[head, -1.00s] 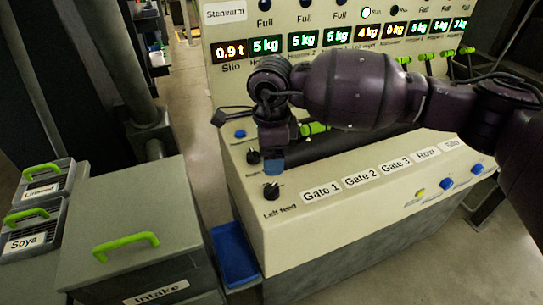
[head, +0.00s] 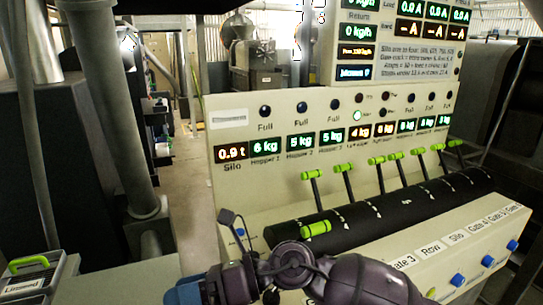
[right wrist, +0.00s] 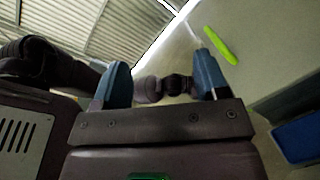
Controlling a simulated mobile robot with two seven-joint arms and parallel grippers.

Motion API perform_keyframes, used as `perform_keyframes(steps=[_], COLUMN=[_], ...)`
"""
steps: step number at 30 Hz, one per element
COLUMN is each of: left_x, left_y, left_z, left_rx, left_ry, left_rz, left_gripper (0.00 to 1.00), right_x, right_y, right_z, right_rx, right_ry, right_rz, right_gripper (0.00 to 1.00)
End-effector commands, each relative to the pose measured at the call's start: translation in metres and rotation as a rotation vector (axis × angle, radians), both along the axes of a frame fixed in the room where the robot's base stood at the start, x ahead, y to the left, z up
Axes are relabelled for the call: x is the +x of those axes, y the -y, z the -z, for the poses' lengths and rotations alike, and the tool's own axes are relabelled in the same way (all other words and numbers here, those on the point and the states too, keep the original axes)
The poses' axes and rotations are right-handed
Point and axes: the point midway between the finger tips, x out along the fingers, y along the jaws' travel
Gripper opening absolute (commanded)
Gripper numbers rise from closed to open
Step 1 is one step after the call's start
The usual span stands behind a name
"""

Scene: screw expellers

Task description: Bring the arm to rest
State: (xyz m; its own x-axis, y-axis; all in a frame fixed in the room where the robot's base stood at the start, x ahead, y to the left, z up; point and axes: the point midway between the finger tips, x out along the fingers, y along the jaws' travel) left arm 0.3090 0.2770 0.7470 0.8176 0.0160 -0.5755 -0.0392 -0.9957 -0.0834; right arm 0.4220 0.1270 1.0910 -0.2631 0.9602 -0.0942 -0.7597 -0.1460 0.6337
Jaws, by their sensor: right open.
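My right arm comes in along the bottom edge of the head view, in front of the control desk (head: 447,262). Its blue-tipped right gripper (head: 188,291) is at the bottom, left of the desk, and partly cut off by the frame edge. In the right wrist view the two blue fingers of the right gripper (right wrist: 160,80) stand wide apart with nothing between them. My left gripper is not in view.
The desk carries a row of green-tipped levers (head: 345,170) below a display panel (head: 228,130). A crate labelled Linseed (head: 30,283) stands at lower left. The right wrist view shows a green handle (right wrist: 220,46) and a blue tray (right wrist: 300,136).

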Motion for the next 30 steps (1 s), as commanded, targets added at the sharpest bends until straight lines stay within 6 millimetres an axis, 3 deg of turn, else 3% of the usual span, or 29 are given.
perform_keyframes(steps=[3,7,11,14,19,23,26,30], left_x=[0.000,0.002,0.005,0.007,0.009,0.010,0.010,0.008], left_y=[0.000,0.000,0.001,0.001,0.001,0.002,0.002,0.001], left_z=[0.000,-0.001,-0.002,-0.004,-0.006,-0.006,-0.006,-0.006], left_rx=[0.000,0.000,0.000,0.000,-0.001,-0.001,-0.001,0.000], left_ry=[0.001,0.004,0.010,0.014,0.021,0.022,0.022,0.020], left_rz=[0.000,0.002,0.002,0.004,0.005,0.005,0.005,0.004], left_gripper=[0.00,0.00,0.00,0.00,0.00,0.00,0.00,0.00], right_x=[0.008,0.030,0.056,0.074,0.089,0.081,0.061,0.014], right_y=[0.011,0.038,0.081,0.120,0.194,0.250,0.290,0.337], right_z=[-0.027,-0.046,-0.048,-0.037,0.006,0.053,0.094,0.149], right_rx=[0.223,0.440,0.633,0.763,0.954,1.070,1.140,1.207], right_ry=[-0.225,-0.471,-0.725,-0.921,-1.256,-1.509,-1.703,-1.966], right_rz=[0.160,0.352,0.558,0.724,1.021,1.256,1.443,1.708], right_gripper=[0.67,0.67,0.67,0.67,0.67,0.67,0.67,0.67])
